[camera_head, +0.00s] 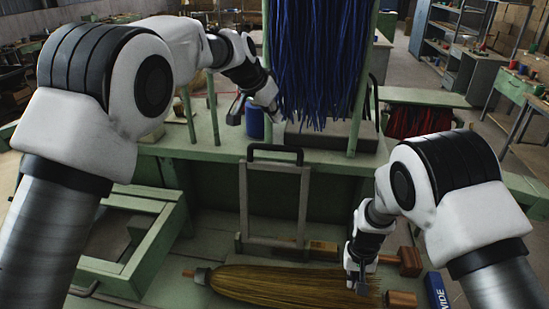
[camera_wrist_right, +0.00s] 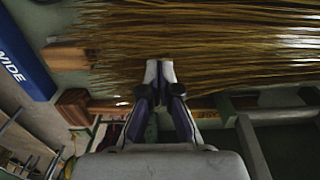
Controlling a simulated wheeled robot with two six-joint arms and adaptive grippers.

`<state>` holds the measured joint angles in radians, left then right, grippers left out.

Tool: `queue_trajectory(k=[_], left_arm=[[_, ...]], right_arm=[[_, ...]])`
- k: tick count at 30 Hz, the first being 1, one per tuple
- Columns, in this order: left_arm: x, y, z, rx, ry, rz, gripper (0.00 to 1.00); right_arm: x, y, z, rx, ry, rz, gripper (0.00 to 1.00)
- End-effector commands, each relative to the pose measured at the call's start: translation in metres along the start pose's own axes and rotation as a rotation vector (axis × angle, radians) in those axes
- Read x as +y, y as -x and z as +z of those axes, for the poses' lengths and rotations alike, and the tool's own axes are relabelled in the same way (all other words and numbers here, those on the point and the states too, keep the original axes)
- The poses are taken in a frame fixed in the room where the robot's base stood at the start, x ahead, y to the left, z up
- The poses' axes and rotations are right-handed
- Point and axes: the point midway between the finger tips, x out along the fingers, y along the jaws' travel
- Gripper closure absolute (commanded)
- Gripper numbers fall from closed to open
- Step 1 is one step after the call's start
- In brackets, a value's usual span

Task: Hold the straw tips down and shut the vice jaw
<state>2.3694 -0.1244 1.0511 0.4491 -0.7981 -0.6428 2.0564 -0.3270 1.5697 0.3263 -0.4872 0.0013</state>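The straw broom (camera_head: 290,284) lies flat across the bench, its bound end at the left and its straw tips (camera_wrist_right: 200,45) at the right. My right gripper (camera_head: 360,285) is over the straw near the tips. In the right wrist view its fingertips (camera_wrist_right: 160,72) are together at the straw's edge; whether they press on it is unclear. A grey frame with a black handle (camera_head: 275,152), seemingly the vice jaw, stands upright behind the broom. My left gripper (camera_head: 254,108) is up by the blue cylinder, fingers apart, holding nothing visible.
A blue cylinder (camera_head: 255,122) stands on the raised green shelf. A wooden mallet-like tool (camera_head: 410,262) and a wood block (camera_head: 401,299) lie near the tips, beside a blue box (camera_head: 437,291). A green open frame (camera_head: 150,245) is at left.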

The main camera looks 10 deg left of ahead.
Motion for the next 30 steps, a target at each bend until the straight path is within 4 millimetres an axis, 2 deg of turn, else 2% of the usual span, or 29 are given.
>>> queue_trajectory(k=[8, 20, 30], left_arm=[[0.000, 0.001, 0.000, 0.000, 0.000, 0.000, 1.00], [0.000, 0.008, -0.005, 0.000, 0.000, 0.000, 1.00], [0.000, 0.006, -0.004, 0.000, 0.000, 0.000, 1.00]], right_arm=[[0.000, 0.002, 0.000, 0.001, 0.000, 0.000, 1.00], [0.000, 0.025, 0.000, 0.000, 0.001, 0.000, 1.00], [0.000, 0.045, 0.000, 0.001, 0.000, 0.000, 1.00]])
